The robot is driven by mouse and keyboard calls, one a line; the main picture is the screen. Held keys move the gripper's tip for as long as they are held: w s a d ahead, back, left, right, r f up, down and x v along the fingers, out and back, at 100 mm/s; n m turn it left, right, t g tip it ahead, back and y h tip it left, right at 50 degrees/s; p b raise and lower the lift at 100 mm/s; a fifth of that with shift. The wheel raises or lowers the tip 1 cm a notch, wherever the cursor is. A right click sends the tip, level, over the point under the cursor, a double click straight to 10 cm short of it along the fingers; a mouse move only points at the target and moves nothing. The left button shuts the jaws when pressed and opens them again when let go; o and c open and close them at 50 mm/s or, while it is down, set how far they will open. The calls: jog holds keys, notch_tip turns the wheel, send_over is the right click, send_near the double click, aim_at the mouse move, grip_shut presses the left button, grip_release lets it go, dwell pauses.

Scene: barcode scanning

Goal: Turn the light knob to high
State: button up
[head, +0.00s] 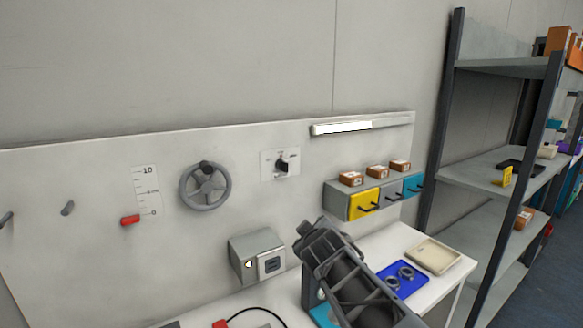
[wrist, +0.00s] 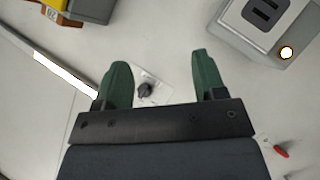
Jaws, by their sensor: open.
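The light knob (head: 282,164) is a small dark knob on a white plate on the back panel. In the wrist view the knob (wrist: 145,89) shows in the gap between my fingers, nearer the left finger, with the panel beyond the fingertips. The knob's setting is too small to read. My gripper (wrist: 159,62) is open, with two green fingers wide apart and nothing held. The light bar (head: 345,127) at the upper right of the panel is lit white. In the head view my arm stands below the knob, and the fingers cannot be made out.
A grey handwheel (head: 206,186) and a red slider (head: 130,220) sit left of the knob. A grey switch box (head: 257,257) is below. Coloured drawers (head: 364,204) with small boxes on top are at the right. A blue tray (head: 405,289) lies on the table.

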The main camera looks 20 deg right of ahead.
aim_at(287, 167)
jog(key=w+d+r+n+t+y, duration=0.1)
jog(key=w+r+n+t+y, duration=0.15)
jog(key=r+n, duration=0.4)
jog(key=w+d+r+n+t+y, duration=0.25)
jog(key=r+n+y, duration=0.2)
jog(key=n, duration=0.35)
jog(key=shift+n, duration=0.25)
jog(key=w+a, duration=0.1)
jog(key=w, duration=0.7)
jog(key=w+a+p, duration=0.1)
jog(key=w, duration=0.3)
jog(key=shift+w+a+r, duration=0.15)
jog(key=shift+w+a, duration=0.1)
jog(key=shift+a, duration=0.1)
jog(key=shift+c, duration=0.4)
jog(key=c, duration=0.8)
